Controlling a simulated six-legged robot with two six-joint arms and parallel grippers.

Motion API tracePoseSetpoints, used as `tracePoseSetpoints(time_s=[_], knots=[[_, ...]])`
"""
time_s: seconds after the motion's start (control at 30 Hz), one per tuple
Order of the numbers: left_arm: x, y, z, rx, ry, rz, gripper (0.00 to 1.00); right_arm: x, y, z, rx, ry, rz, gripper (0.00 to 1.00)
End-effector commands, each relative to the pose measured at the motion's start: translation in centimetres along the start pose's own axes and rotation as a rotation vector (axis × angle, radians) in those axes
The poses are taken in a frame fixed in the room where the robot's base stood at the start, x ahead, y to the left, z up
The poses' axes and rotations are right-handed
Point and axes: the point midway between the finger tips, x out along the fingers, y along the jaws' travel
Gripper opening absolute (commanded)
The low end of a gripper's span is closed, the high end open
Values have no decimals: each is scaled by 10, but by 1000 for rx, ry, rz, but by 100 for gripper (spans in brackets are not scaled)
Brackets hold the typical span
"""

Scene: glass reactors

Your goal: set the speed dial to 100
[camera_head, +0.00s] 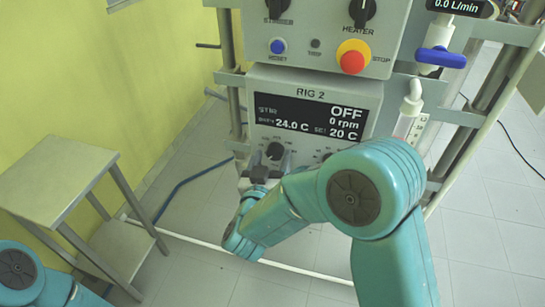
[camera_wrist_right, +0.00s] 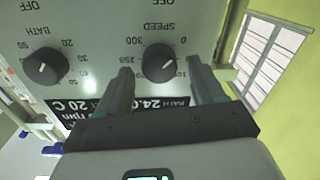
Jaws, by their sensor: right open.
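The speed dial (camera_head: 274,150) is a black round knob on the left of the Rig 2 panel (camera_head: 372,101). In the right wrist view, which is upside down, the speed dial (camera_wrist_right: 159,57) shows near the fingertips, with numbers around it. I cannot tell its exact setting. The display (camera_head: 309,117) reads OFF and 0 rpm. My right gripper (camera_head: 268,170) is just below and in front of the dial. In the wrist view its fingers (camera_wrist_right: 159,66) are open, one to each side of the dial, with nothing gripped. My left arm shows at lower left; its gripper is out of frame.
The bath dial (camera_wrist_right: 46,67) sits beside the speed dial; my right arm partly covers that side in the head view. Above are a red stop button (camera_head: 351,62) and a blue valve handle (camera_head: 441,57). A small metal table (camera_head: 62,172) stands at left.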

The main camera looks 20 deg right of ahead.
Motion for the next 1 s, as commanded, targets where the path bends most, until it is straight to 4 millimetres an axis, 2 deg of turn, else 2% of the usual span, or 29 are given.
tracePoseSetpoints(time_s=[0.17, 0.33, 0.37, 0.67, 0.87, 1.0], knots=[[0, 0, 0, 0, 0, 0, 43, -1, 0, 0, 0, 0, 0, 68], [0, 0, 0, 0, 0, 0, 43, 0, 0, 0, 0, 0, 0, 15], [0, 0, 0, 0, 0, 0, 43, 0, 0, 0, 0, 0, 0, 11], [7, -3, 0, 0, 0, 0, 43, 1, 0, 2, 30, 1, 0, 12], [27, -10, 0, 0, 0, 0, 43, 2, -1, 5, 129, 8, 1, 12], [47, -17, -1, 0, 0, 0, 43, 2, 0, 8, 242, 13, 3, 12]])
